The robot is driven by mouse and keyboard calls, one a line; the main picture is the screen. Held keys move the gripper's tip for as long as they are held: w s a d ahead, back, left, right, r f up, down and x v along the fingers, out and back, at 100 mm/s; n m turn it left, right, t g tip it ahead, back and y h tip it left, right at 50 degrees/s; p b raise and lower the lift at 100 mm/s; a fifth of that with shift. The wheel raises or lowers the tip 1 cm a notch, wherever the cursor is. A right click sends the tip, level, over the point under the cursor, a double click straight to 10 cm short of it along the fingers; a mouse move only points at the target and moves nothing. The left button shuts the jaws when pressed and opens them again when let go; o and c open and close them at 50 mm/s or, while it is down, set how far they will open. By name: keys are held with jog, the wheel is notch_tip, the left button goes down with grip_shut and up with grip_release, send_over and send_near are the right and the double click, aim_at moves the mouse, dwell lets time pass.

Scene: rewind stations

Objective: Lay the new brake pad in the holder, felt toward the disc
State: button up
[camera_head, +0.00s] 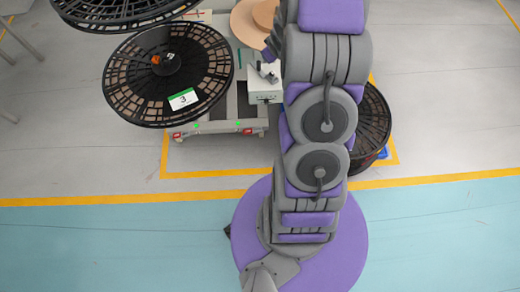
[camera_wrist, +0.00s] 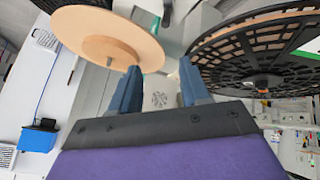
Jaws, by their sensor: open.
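My gripper (camera_wrist: 160,67) is open in the wrist view, its two blue fingers apart with nothing held between them. A tan disc (camera_wrist: 95,30) is beyond the left finger, and a black spoked reel (camera_wrist: 262,75) is beyond the right finger. In the head view the tan disc (camera_head: 245,22) is partly hidden by my arm. I cannot make out the brake pad, its felt or the holder in either view. My gripper cannot be clearly told apart from the arm in the head view.
A black reel labelled 3 (camera_head: 168,92) sits over a grey wheeled station (camera_head: 218,128). A second reel (camera_head: 115,12) is at the top left, and another (camera_head: 376,120) is right of my arm. A white box (camera_head: 263,90) stands close left of my arm. The teal floor (camera_head: 110,245) is clear.

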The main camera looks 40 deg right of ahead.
jog(key=s+a+r+m+g, duration=0.1)
jog(key=s+a+r+g, duration=0.3)
jog(key=s+a+r, duration=0.9)
jog(key=s+a+r+g+y, duration=0.1)
jog(key=s+a+r+g, duration=0.1)
jog(key=s+a, duration=0.7)
jog(key=s+a+r+g+y, duration=0.1)
jog(key=s+a+r, duration=0.3)
jog(key=s+a, duration=0.4)
jog(key=s+g, duration=0.1)
jog(key=s, duration=0.5)
jog(key=shift+s+a+r+g+y, duration=0.2)
jog(key=shift+a+r+g+y, duration=0.1)
jog(key=shift+a+g, duration=0.1)
jog(key=shift+d+m, duration=0.15)
jog(key=shift+m, duration=0.15)
